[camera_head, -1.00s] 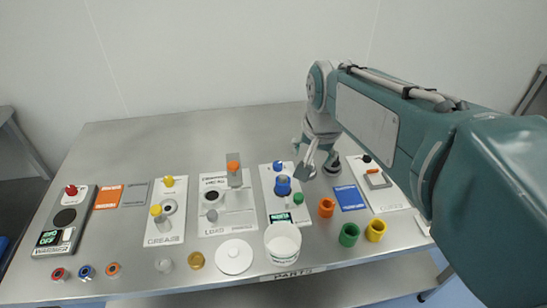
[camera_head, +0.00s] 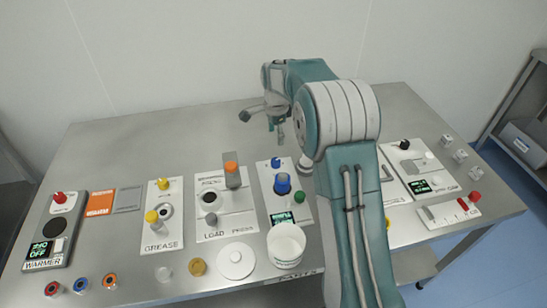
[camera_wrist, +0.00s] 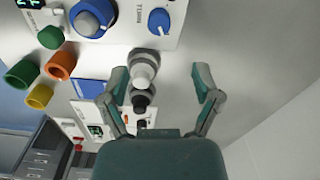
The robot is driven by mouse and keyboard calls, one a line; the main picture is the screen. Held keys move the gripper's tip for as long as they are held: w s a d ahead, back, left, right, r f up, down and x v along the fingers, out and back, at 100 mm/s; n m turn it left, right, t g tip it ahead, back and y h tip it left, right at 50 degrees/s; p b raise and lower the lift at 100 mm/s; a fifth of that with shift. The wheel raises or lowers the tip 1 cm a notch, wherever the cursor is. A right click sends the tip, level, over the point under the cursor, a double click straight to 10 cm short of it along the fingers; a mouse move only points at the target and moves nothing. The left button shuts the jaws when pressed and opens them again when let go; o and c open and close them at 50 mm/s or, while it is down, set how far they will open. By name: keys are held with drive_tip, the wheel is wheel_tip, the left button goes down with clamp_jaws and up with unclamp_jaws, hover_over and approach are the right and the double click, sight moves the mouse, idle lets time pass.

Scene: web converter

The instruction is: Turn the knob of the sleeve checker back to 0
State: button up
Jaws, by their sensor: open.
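A white panel (camera_head: 267,185) carries a small blue knob (camera_head: 276,162) at its back, a large blue cylinder (camera_head: 283,184), a green button (camera_head: 299,197) and a display (camera_head: 283,218). Its label is not fully readable. In the wrist view the small blue knob (camera_wrist: 159,22) has a white pointer mark and a printed scale, with the large blue cylinder (camera_wrist: 92,16) to its left. The reading is too small to tell. My gripper (camera_head: 263,123) is open and empty behind the panel; in the wrist view its fingers (camera_wrist: 159,77) are apart, below the knob and not touching it.
Grey fittings with white and black tops (camera_wrist: 145,72) stand between my fingers in the wrist view. A load press panel (camera_head: 226,220) is left of the knob panel, and a white cup (camera_head: 287,243) is in front. The back left tabletop (camera_head: 150,140) is clear.

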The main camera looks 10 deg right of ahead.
sight(276, 160)
wheel_tip(276, 160, down, 11)
drive_tip(key=shift+r, duration=0.1)
idle(0.4)
drive_tip(key=shift+c, duration=0.3)
clamp_jaws()
